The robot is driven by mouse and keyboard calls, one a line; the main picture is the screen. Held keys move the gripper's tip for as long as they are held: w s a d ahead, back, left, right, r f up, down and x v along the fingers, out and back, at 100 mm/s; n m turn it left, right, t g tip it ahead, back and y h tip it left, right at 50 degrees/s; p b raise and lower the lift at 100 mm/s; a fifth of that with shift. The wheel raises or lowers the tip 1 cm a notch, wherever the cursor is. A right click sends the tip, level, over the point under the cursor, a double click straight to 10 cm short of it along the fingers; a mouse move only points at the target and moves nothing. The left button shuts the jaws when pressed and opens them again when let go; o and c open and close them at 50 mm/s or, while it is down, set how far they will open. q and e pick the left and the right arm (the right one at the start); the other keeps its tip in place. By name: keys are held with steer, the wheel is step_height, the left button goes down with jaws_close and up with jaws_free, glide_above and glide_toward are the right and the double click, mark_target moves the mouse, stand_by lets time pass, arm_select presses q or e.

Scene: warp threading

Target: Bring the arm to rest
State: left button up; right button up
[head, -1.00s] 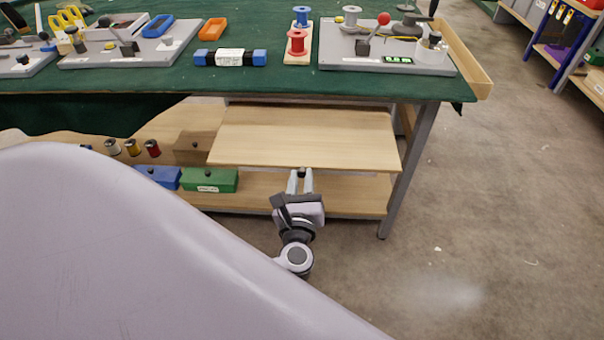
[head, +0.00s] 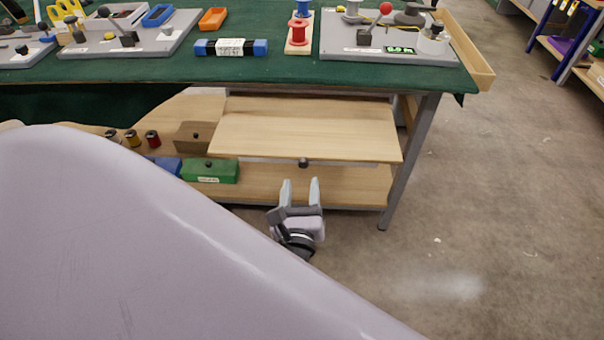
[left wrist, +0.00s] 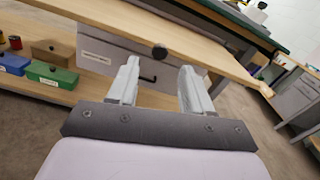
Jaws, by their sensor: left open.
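My left gripper (head: 300,192) is open and empty in front of the workbench's lower part. In the left wrist view its two pale fingers (left wrist: 158,82) stand apart with nothing between them. A dark round knob (head: 303,162) on the front of the wooden pull-out board (head: 305,130) is just beyond the fingertips and apart from them. The knob also shows in the left wrist view (left wrist: 159,53). My pale arm link covers the lower left of the head view. My right gripper is not in view.
The green-topped bench (head: 290,70) carries red and blue spools, a grey panel (head: 390,44) and trays. On the lower shelf (head: 345,185) are a green box (head: 210,172), a brown box (head: 193,137) and small spools. A bench leg (head: 412,160) stands at right. The floor (head: 500,200) there is clear.

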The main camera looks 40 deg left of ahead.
arm_select(q)
steer(key=shift+v, duration=1)
steer(key=s+d+f+n+g+h+p, duration=0.2)
steer(key=s+f+n+g+h+p, duration=0.4)
steer(key=n, duration=0.5)
steer(key=s+d+r+n+t+h+p, duration=0.1)
steer(key=s+r+n+h+p, duration=0.3)
steer(key=n, duration=1)
step_height(320, 180, up, 3)
steer(key=shift+s+d+f+h+p, duration=0.2)
steer(key=shift+d+h+p, duration=0.55)
steer(key=shift+p, duration=0.2)
